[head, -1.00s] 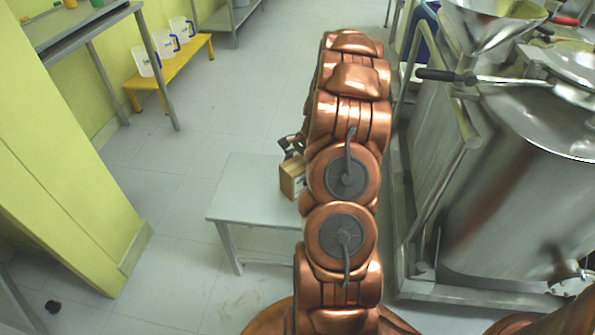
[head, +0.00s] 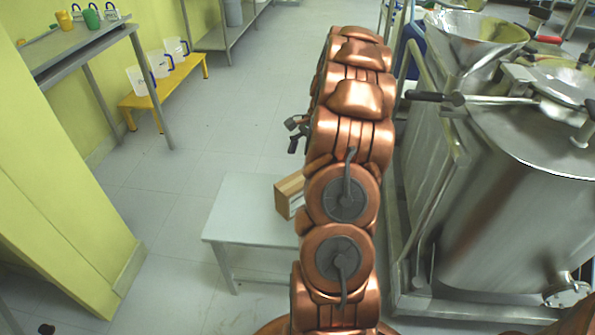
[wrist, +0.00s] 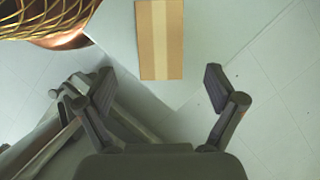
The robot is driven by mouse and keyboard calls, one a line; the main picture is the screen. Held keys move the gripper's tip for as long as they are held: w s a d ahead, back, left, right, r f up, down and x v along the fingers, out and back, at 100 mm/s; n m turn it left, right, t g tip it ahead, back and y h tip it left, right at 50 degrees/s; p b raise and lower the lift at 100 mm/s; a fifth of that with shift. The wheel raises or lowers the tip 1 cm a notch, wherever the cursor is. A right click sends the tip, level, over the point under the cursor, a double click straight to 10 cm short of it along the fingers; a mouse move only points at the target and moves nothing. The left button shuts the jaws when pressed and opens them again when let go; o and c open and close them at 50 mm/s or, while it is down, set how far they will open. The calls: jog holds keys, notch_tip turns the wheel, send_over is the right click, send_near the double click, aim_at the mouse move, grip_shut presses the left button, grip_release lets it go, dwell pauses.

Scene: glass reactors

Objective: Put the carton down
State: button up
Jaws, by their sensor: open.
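The carton (head: 289,194) is a small brown box standing on a low white table (head: 240,222), partly hidden behind my arm in the head view. In the wrist view the carton (wrist: 160,40) shows from above as a tan rectangle with a paler stripe down its middle. It lies beyond my fingertips and apart from them. My gripper (wrist: 160,88) is open and empty, its two dark fingers spread wide. In the head view part of my gripper (head: 297,133) shows left of my arm, above and behind the carton.
A large steel reactor vessel (head: 510,190) with a frame stands close on the right. A yellow bench (head: 165,85) with white containers is at the back left. A yellow-green wall block (head: 60,200) is at the left. The floor between is clear.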

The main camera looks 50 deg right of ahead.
jog(key=shift+a+r, duration=0.1)
jog(key=shift+r, duration=0.1)
jog(key=s+a+r+n+g+h, duration=0.15)
jog(key=a+r+n, duration=0.3)
jog(key=a, duration=0.75)
jog(key=s+a+r+n+g, duration=0.1)
jog(key=s+a+r+n, duration=0.4)
jog(key=a, duration=0.8)
jog(key=s+a+n+h, duration=0.1)
jog(key=s+a+n, duration=0.4)
jog(key=s, duration=0.2)
jog(key=s+a+f+n+h, duration=0.1)
jog(key=s+a+n+h, duration=0.1)
jog(key=s+a+n, duration=0.3)
jog(key=s, duration=0.3)
jog(key=shift+s+a+g, duration=0.2)
jog(key=shift+s+g, duration=0.05)
jog(key=shift+g, duration=0.1)
